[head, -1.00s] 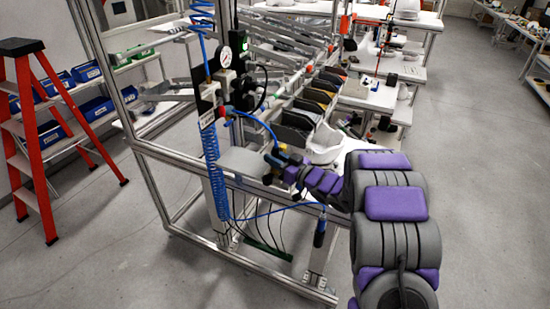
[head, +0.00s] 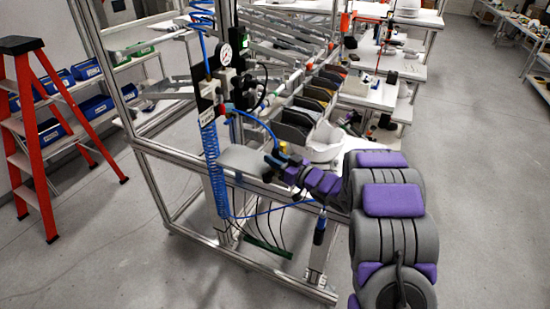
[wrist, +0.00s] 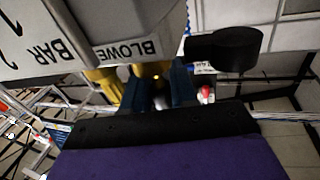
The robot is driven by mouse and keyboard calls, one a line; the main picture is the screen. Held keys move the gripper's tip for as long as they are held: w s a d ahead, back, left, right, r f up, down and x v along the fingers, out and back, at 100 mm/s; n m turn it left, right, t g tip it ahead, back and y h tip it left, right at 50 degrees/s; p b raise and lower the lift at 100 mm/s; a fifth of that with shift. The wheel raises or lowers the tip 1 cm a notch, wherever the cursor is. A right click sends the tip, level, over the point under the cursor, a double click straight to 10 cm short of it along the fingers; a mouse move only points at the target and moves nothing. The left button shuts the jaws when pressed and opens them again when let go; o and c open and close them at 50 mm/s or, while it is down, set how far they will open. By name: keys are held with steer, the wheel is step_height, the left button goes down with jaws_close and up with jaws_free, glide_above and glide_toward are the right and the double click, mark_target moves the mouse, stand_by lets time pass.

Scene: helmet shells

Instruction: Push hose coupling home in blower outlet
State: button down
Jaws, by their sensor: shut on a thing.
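The grey blower housing (wrist: 125,30) fills the upper left of the wrist view, with upside-down lettering reading "BLOWE" and "1 BAR". My gripper (wrist: 160,84) has its two dark blue fingers close together just below the housing, shut on the hose coupling. A yellow piece (wrist: 150,70), which looks like the coupling, shows at the fingertips, against or very near the housing's lower edge. The outlet itself and how deep the coupling sits are hidden. In the head view my gripper (head: 277,160) is at the grey plate on the frame, beside a blue hose (head: 258,121).
An aluminium frame (head: 165,158) carries a gauge panel (head: 210,88) and a coiled blue hose (head: 213,165). Dark bins (head: 303,118) and a white shell (head: 325,145) lie beyond my gripper. A red ladder (head: 35,120) stands left. The floor at right is clear.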

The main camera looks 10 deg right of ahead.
steer(key=shift+f, duration=0.45)
steer(key=c, duration=1.1)
jaws_free()
steer(key=shift+s, duration=0.1)
steer(key=o, duration=0.3)
steer(key=v, duration=1.7)
